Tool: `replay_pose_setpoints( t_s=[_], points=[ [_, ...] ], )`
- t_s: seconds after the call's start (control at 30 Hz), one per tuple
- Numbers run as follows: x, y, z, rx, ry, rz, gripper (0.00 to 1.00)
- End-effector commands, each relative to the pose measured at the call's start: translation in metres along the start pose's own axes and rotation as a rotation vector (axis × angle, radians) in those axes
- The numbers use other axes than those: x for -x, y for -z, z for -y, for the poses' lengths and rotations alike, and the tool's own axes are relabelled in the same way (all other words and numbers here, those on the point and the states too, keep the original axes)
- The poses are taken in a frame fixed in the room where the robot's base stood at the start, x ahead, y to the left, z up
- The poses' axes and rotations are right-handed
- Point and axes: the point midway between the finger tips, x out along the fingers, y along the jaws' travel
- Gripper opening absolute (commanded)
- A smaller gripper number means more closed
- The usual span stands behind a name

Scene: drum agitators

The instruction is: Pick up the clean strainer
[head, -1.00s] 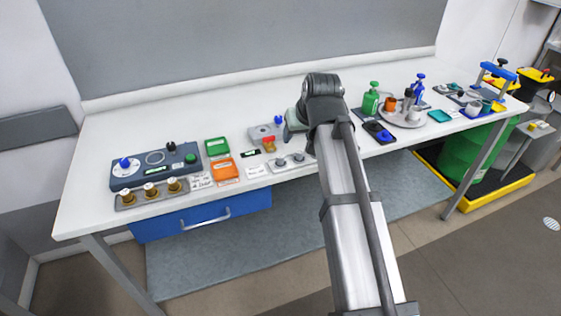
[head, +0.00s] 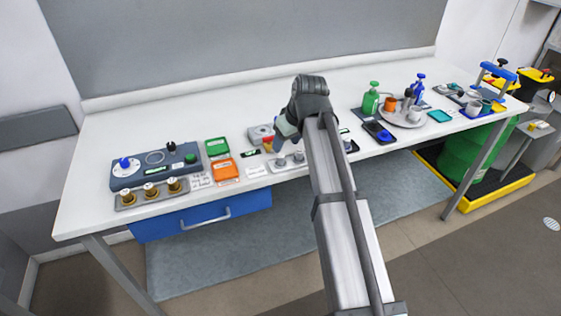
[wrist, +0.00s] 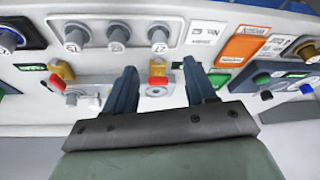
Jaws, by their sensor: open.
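I cannot tell for sure which piece is the clean strainer. Several round grey pieces (wrist: 118,34) stand in a row on a grey tray at the top of the wrist view. This tray (head: 289,162) lies at the table's front edge in the head view, partly hidden by my arm. My gripper (wrist: 160,84) is open and empty, its two fingers pointing toward the row. A red-topped piece (wrist: 158,68) shows between the fingers. In the head view my gripper (head: 279,140) hangs just behind the tray.
To the left are a green tray (head: 217,147), an orange tray (head: 224,169), a blue-grey device (head: 155,168) and brass pieces (head: 151,191) on a rack. Bottles (head: 371,99) and a round plate (head: 404,117) stand right.

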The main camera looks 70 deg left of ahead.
Motion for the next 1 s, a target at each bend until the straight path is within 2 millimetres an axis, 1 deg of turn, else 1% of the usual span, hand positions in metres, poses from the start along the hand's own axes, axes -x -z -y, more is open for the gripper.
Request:
replay_pose_setpoints(
  t_s=[0.03, 0.13, 0.37, 0.47, 0.8, 1.0],
  points=[
    [-0.007, 0.0, 0.0, 0.0, 0.001, 0.001, 0.56],
    [-0.015, 0.0, 0.0, 0.0, 0.0, 0.0, 0.56],
    [-0.023, 0.0, 0.0, 0.0, 0.0, 0.0, 0.56],
    [-0.029, -0.001, 0.001, 0.0, 0.0, 0.0, 0.56],
    [-0.069, -0.004, 0.001, 0.0, 0.0, 0.0, 0.56],
    [-0.072, -0.004, 0.001, -0.001, -0.001, -0.001, 0.56]
  ],
)
